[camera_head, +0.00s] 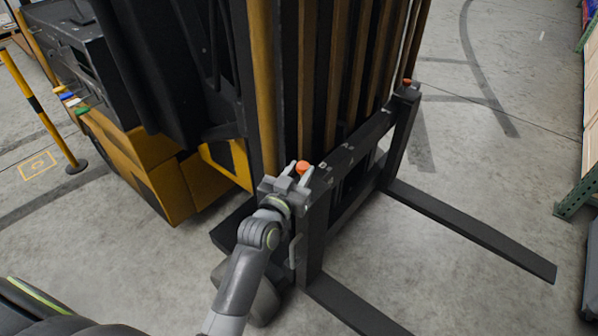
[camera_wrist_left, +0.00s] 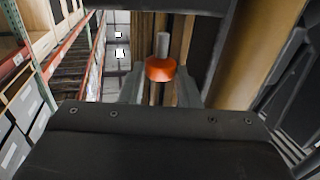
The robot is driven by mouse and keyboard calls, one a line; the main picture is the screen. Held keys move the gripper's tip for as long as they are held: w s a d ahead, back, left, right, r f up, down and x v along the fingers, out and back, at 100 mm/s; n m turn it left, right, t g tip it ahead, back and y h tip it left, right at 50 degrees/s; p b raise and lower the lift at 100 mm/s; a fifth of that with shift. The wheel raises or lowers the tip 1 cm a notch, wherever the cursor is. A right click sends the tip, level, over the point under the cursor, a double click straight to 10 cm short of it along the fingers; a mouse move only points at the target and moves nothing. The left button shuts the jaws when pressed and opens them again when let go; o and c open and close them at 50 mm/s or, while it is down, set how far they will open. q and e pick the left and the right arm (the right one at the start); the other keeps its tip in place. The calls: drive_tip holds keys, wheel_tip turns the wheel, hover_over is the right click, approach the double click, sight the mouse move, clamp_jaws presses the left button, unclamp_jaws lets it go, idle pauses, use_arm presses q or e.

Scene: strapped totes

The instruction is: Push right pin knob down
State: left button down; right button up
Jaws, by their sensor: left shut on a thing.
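An orange pin knob (camera_head: 303,167) sits at the near end of the forklift's black fork carriage (camera_head: 347,152). My left gripper (camera_head: 297,172) is at this near knob, with one finger on each side, shut on it. In the left wrist view the orange knob (camera_wrist_left: 160,70) is between the fingers, with a grey metal pin (camera_wrist_left: 162,44) sticking out of it. A second orange knob (camera_head: 407,82) is at the far end of the carriage, away from the gripper. How deep the near pin sits is hidden. My right gripper is not in view.
The forklift mast (camera_head: 262,85) stands right behind the near knob. Two black forks (camera_head: 470,228) reach out low to the right. A yellow and black post (camera_head: 38,108) stands at the left. Shelving (camera_head: 577,185) lines the right edge. Floor between forks and shelving is clear.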

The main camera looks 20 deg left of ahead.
use_arm(q)
drive_tip(key=shift+f+b, duration=1.1)
drive_tip(key=shift+f, duration=0.25)
drive_tip(key=c, duration=1.3)
unclamp_jaws()
drive_tip(key=shift+c, duration=0.2)
